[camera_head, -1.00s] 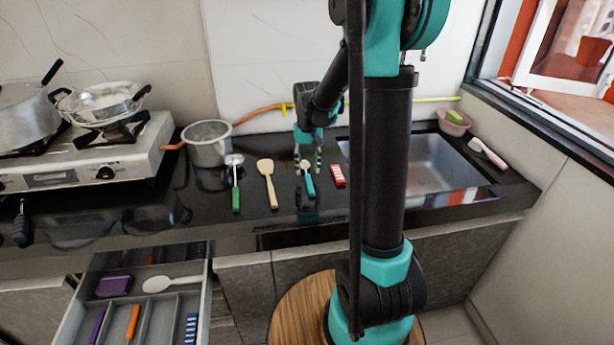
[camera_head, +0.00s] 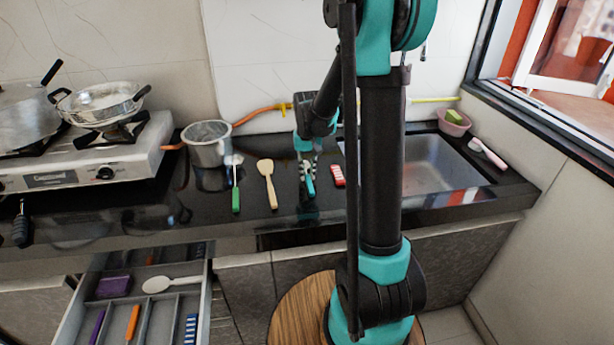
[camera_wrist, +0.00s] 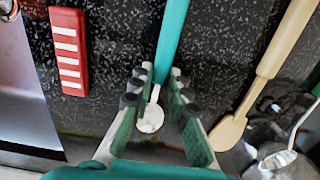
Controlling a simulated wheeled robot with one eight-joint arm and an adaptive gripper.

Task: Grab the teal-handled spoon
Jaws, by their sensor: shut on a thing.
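The teal-handled spoon (camera_head: 310,187) lies on the black counter, between a wooden spatula and a red item. In the wrist view its teal handle (camera_wrist: 172,35) runs to the top edge and its small white head (camera_wrist: 150,120) lies between the fingers. My gripper (camera_head: 308,172) is down at the counter over the spoon. In the wrist view my gripper (camera_wrist: 155,82) is shut on the spoon near where the handle meets the white head. The fingers partly hide the spoon in the head view.
The wooden spatula (camera_head: 267,184) and a green-handled utensil (camera_head: 236,190) lie to the left. The red item (camera_head: 338,176) lies close on the right, before the sink (camera_head: 430,165). A pot (camera_head: 207,146) stands behind. An open drawer (camera_head: 140,310) sits below left.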

